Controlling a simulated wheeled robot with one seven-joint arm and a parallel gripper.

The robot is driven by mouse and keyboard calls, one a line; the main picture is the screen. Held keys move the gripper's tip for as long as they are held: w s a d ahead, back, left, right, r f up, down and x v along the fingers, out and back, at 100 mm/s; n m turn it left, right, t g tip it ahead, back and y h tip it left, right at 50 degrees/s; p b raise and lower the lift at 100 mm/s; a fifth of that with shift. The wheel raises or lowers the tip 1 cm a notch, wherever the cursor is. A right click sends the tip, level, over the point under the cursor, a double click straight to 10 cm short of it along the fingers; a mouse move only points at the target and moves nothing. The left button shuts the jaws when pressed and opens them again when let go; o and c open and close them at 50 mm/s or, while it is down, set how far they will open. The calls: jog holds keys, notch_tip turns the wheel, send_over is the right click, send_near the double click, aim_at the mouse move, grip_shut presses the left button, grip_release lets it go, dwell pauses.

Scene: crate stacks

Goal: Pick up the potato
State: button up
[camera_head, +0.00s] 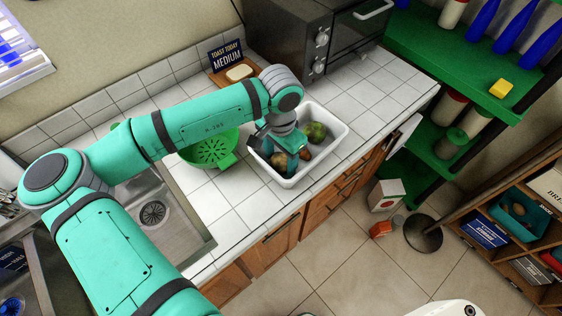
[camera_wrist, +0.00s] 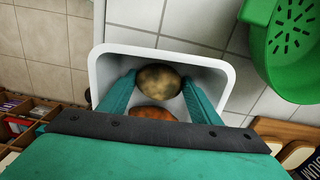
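A mottled yellow-brown potato (camera_wrist: 158,82) lies in a white tub (camera_wrist: 228,72), between the two fingertips of my gripper (camera_wrist: 159,78) in the wrist view. The fingers are spread wide, one on each side of it, with little or no gap; firm contact cannot be made out. In the head view my gripper (camera_head: 288,158) reaches down into the white tub (camera_head: 338,148), and the potato (camera_head: 279,160) shows partly beside a finger. An orange-brown item (camera_wrist: 155,114) lies close by, partly hidden by my gripper.
A green rounded item (camera_head: 316,132) lies at the tub's far end. A green colander (camera_head: 212,152) stands left of the tub. A dark toaster oven (camera_head: 315,35) is behind it. The sink (camera_head: 155,212) is at left; the counter's front edge is close to the tub.

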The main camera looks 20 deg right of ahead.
aim_at(280, 158)
jog(key=shift+w, duration=0.1)
jog(key=shift+c, duration=0.3)
jog(key=shift+r, duration=0.55)
notch_tip(280, 158, up, 2)
jog(key=shift+r, duration=0.1)
jog(key=s+r, duration=0.9)
jog(key=s, duration=0.5)
jog(key=shift+d+r, duration=0.25)
jog(key=shift+r, duration=0.1)
